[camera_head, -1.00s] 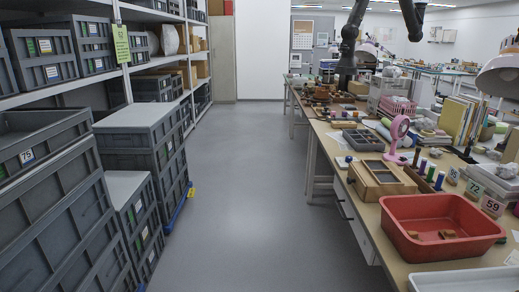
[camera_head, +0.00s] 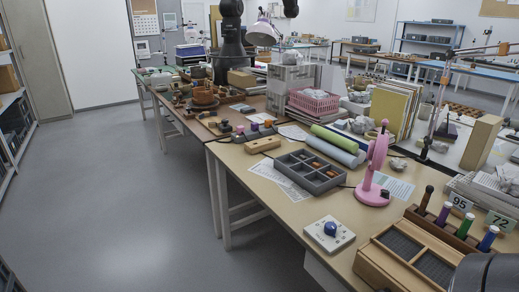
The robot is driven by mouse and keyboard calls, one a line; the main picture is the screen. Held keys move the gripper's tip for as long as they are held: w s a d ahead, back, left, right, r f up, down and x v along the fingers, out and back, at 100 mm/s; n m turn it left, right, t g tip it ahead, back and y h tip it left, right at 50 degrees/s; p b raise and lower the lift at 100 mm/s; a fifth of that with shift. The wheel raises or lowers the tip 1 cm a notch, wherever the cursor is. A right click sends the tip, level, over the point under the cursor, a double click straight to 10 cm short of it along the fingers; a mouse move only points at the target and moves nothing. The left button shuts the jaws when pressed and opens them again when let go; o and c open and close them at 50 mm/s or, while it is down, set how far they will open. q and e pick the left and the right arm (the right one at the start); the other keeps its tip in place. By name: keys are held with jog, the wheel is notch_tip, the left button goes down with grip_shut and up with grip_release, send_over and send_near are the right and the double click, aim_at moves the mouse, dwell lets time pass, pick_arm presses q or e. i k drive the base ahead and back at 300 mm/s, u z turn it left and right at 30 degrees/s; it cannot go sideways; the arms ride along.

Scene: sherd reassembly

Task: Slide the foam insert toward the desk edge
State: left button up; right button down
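A wooden box (camera_head: 373,262) at the bottom right of the head view has two recesses lined with dark grey, ribbed material (camera_head: 397,245) that may be foam. It lies at the front edge of the desk, and its lower right part is covered by a dark rounded shape at the picture's corner. A grey compartment tray (camera_head: 322,186) with small orange-brown pieces in it sits farther back on the desk. I cannot tell for certain which thing is the foam insert. Neither of my grippers shows.
A white square plate with a blue knob (camera_head: 330,232) lies near the desk edge (camera_head: 275,222). The grey floor (camera_head: 130,200) at left is open.

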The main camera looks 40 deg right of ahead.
aim_at(316, 183)
jog(key=i, duration=2.25)
jog(key=z, duration=1.8)
